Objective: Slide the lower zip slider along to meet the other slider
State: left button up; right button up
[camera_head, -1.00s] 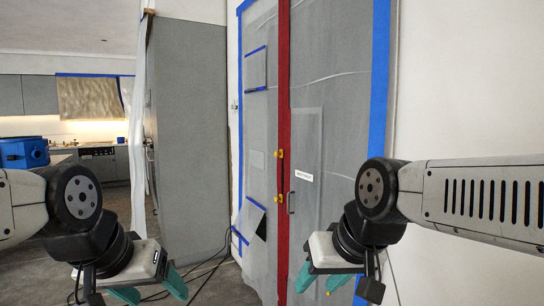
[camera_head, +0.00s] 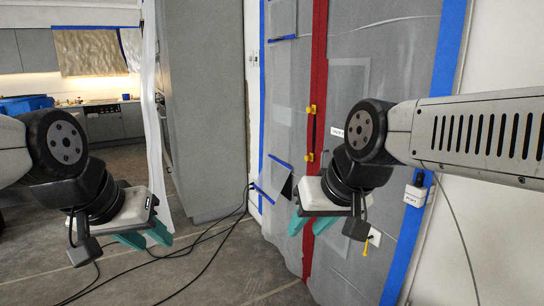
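A red zip strip (camera_head: 316,60) runs down the grey plastic sheet. Two yellow sliders sit on it: the upper slider (camera_head: 311,109) and, a short way below, the lower slider (camera_head: 310,157). My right gripper (camera_head: 311,225) has its teal fingers apart and appears empty. In the picture it is below the lower slider and overlaps the strip; I cannot tell its distance from the sheet. My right wrist hides part of the strip. My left gripper (camera_head: 143,239) is open and empty, well left of the zip, over the floor.
Blue tape (camera_head: 440,60) edges the grey sheet (camera_head: 385,50). A small white label (camera_head: 337,132) is right of the zip. Dark cables (camera_head: 205,240) lie on the floor at the left. A grey cabinet (camera_head: 208,110) stands left of the sheet.

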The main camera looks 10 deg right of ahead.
aim_at(311, 158)
jog(key=i+u, duration=0.25)
jog(key=i, duration=0.8)
jog(key=i+l, duration=0.15)
jog(key=l, duration=0.15)
jog(key=i+l+u, duration=0.1)
jog(key=l, duration=0.2)
jog(key=i+l+u, duration=0.1)
jog(key=i+l, duration=0.25)
jog(key=l, duration=0.6)
jog(key=i+u, duration=0.05)
